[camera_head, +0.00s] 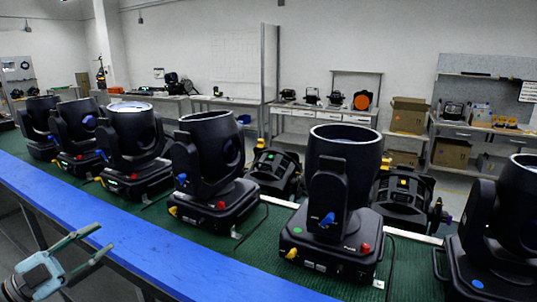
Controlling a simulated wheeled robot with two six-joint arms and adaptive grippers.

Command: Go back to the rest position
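My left gripper (105,238) is at the lower left, in front of the blue table edge. Its two fingers are apart with nothing between them. My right gripper is not in view.
The green table (262,258) has a blue front edge (150,240) running diagonally across the view. More black fixtures (276,172) lie behind the row. Workbenches, cardboard boxes (408,115) and shelves stand along the back wall. The floor at the lower left is open.

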